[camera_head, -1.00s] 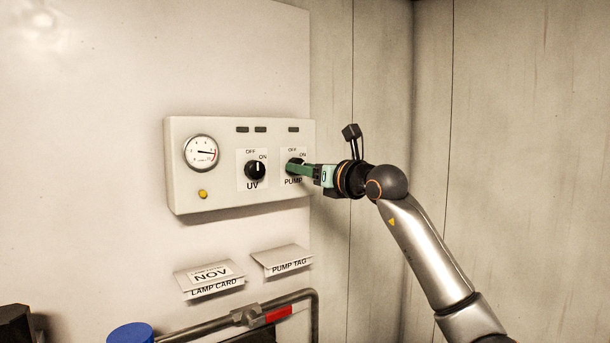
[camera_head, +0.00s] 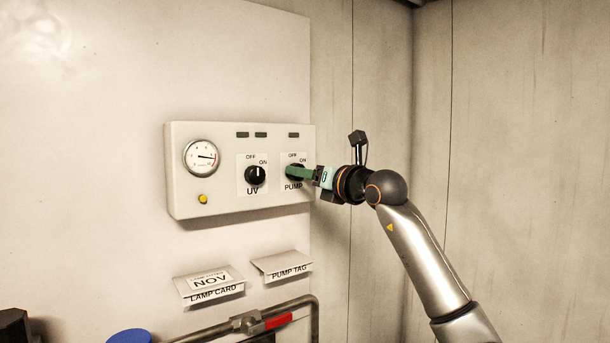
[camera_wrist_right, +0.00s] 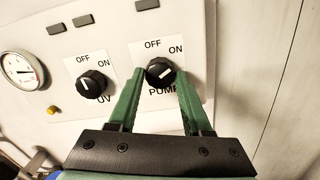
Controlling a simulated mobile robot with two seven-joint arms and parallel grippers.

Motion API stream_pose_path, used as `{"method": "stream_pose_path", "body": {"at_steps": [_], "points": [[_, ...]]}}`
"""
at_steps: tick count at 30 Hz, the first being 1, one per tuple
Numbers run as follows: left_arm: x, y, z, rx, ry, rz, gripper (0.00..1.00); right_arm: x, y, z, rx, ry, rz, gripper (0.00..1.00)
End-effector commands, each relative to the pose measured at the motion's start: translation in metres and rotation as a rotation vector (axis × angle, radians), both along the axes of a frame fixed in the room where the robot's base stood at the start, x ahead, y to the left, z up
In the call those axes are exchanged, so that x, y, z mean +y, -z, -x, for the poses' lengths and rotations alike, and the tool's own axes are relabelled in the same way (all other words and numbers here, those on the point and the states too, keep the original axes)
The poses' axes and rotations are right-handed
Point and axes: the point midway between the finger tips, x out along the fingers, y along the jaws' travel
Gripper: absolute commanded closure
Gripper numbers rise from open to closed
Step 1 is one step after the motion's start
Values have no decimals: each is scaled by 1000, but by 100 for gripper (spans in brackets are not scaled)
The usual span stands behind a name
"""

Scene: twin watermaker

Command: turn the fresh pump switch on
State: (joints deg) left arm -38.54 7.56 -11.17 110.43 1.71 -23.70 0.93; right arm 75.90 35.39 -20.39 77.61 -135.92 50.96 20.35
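The pump switch (camera_wrist_right: 158,72) is a round black knob on the white control panel (camera_head: 225,195), under OFF and ON labels. In the right wrist view its white mark lies toward the right, on the ON side. My right gripper (camera_head: 294,171) is at the knob. In the wrist view the two green fingers of my right gripper (camera_wrist_right: 159,74) stand on either side of the knob, and a thin gap seems to show beside it. In the head view the fingers hide part of the knob. My left gripper is out of view.
The UV knob (camera_head: 255,175) sits left of the pump switch. A gauge (camera_head: 201,158) and a yellow button (camera_head: 202,199) are further left. Below are a lamp card (camera_head: 209,284), a pump tag (camera_head: 282,265) and a pipe with a red handle (camera_head: 278,321). The right wall is bare.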

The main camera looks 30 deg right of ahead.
Motion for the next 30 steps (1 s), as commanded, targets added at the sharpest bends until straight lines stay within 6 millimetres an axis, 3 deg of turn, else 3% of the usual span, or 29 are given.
{"method": "stream_pose_path", "body": {"at_steps": [1,6,17,22,30], "points": [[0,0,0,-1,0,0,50,0,0,0,0,0,0,44],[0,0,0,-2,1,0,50,0,0,0,0,0,2,25],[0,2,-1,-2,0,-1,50,-1,1,5,-3,1,5,24],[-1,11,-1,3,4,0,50,-5,4,27,-4,3,7,24],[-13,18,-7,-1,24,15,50,-14,6,83,-4,3,5,24]]}}
